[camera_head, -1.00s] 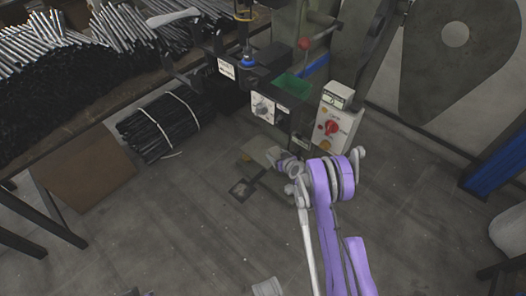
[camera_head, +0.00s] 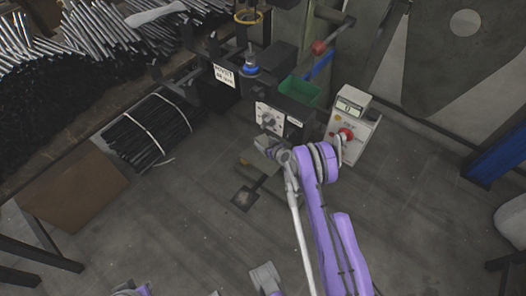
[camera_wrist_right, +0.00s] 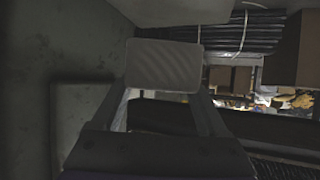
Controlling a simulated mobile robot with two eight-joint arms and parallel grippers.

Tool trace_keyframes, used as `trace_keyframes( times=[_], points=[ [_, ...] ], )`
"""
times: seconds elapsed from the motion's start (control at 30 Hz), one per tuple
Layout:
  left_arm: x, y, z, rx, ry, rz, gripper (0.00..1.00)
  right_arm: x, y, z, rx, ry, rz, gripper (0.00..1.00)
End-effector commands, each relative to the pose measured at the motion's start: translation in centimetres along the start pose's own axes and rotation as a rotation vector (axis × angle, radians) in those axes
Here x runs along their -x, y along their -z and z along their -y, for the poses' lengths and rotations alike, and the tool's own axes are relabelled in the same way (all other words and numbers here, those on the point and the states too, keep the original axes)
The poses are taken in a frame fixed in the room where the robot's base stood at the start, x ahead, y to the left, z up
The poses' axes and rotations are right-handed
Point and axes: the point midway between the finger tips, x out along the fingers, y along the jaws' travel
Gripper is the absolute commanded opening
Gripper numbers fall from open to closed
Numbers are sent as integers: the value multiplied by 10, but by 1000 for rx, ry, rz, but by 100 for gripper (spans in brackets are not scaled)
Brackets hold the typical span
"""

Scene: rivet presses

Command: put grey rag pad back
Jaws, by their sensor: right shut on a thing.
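The grey rag pad (camera_wrist_right: 163,65) shows in the right wrist view as a pale, ribbed rectangular block at the ends of the fingers. My right gripper (camera_wrist_right: 163,88) is shut on it. In the head view my right gripper (camera_head: 267,148) is small and dark, just below the control box of the rivet press, and I cannot make out the pad there. The wrist view shows a flat greenish-grey surface close on the left of the pad.
The rivet press has a dial box (camera_head: 277,122), a green tray (camera_head: 299,91) and a switch box with a red knob (camera_head: 351,131). A strapped bundle of black rods (camera_head: 146,133) lies left, near a brown board (camera_head: 72,190). The floor in front is mostly clear.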

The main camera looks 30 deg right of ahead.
Motion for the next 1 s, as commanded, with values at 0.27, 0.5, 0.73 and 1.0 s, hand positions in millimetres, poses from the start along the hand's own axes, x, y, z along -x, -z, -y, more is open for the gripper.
trace_keyframes(
  times=[0.27, 0.5, 0.73, 1.0],
  points=[
    [-10, -3, 0, 0, 0, 3, 0, -17, -30, 0, 0, 0, 0, 21],
    [-18, -5, 0, 0, 0, 6, 0, -32, -57, 0, 0, -1, 0, 21],
    [-18, -5, 0, 0, 0, 6, 0, -33, -60, 0, 0, -1, -1, 21],
    [-21, -6, 0, 0, 0, 7, 0, -35, -63, 0, 0, 0, -1, 89]
  ],
)
